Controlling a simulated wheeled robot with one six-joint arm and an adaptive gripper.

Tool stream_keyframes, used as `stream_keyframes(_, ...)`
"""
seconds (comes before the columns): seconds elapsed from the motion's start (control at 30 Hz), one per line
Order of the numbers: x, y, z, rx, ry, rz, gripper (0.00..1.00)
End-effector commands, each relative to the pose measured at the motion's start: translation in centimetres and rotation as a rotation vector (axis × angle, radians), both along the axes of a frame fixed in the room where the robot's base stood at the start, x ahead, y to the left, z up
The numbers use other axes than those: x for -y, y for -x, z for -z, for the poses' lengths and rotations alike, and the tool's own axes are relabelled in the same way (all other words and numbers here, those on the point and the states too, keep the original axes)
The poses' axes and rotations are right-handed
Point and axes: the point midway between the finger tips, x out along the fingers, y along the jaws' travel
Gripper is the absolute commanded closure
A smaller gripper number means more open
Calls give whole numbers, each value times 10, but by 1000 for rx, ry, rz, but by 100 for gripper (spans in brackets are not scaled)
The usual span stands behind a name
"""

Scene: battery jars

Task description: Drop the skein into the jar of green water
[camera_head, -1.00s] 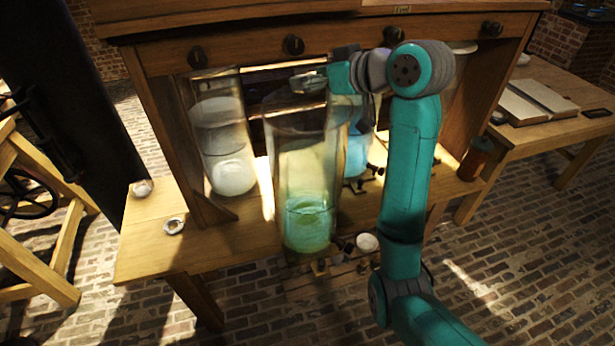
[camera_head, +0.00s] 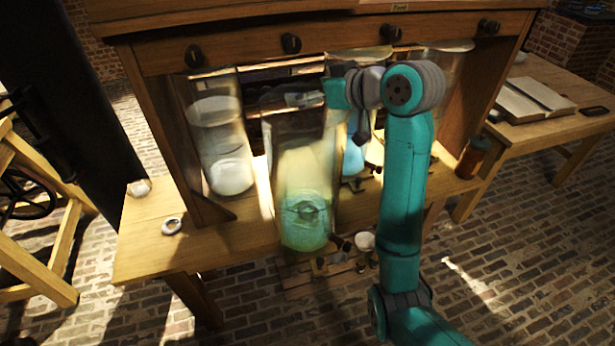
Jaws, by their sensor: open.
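The tall glass jar of green water (camera_head: 303,236) stands on the bench in front of the cabinet, upright. A small dark, roundish shape (camera_head: 306,211) shows through the glass at the water; I cannot tell whether it is the skein. I cannot make out the skein anywhere else with certainty. My gripper (camera_head: 300,99) is at the mouth of this jar, reaching in from the right. It is open; its fingers are small and blurred, and nothing shows clearly between them.
A jar with white contents (camera_head: 228,175) stands to the left, and a jar of blue liquid (camera_head: 355,158) behind to the right. A pale ring (camera_head: 172,226) lies on the bench's left end, mostly clear.

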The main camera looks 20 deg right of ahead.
Motion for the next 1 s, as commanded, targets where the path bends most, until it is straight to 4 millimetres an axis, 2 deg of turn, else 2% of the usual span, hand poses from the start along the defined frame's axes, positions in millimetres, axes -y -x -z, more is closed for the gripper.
stream_keyframes(0.27,4,6,-3,0,0,1,8)
stream_keyframes(0.37,10,17,-9,3,1,2,8)
stream_keyframes(0.7,38,71,-33,3,1,2,8)
stream_keyframes(1.0,50,97,-45,0,0,1,8)
